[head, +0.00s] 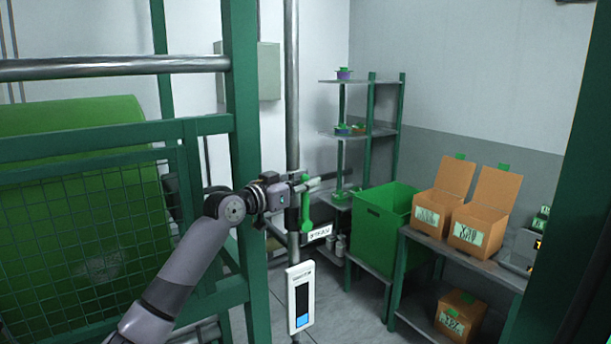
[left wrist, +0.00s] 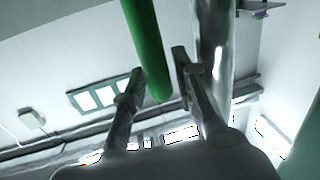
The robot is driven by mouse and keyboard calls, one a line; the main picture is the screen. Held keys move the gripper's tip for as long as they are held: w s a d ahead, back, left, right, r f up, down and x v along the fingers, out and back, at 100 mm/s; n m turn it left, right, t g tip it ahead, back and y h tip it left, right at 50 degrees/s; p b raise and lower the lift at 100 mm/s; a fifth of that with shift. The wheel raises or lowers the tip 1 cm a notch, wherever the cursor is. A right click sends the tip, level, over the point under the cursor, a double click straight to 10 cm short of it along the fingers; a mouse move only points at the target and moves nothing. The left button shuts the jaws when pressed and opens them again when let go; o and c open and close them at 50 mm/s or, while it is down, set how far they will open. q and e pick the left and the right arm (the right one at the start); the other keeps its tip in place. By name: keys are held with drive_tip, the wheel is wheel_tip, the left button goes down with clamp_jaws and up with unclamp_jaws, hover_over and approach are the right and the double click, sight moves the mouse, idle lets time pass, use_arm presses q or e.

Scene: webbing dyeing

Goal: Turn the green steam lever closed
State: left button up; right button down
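The green steam lever (head: 306,212) hangs downward beside the vertical steel pipe (head: 292,100), with a white label at its lower right. My left gripper (head: 318,182) is at the lever's upper part in the head view. In the left wrist view, the green lever (left wrist: 147,45) comes down from the top, and its rounded end lies between the two fingers of my left gripper (left wrist: 158,75). The fingers are apart, and I cannot tell whether either touches the lever. The pipe (left wrist: 215,60) runs just behind the right finger. My right gripper is not in view.
A white panel with a blue screen (head: 300,297) is low on the pipe. A green frame with mesh (head: 90,245) and a large green roll (head: 70,120) fill the left. A green bin (head: 375,225), shelves (head: 371,133) and cardboard boxes (head: 483,212) stand at the right.

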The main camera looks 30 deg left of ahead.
use_arm(q)
drive_tip(key=shift+w, duration=0.1)
drive_tip(key=shift+c, duration=0.2)
clamp_jaws()
idle(0.5)
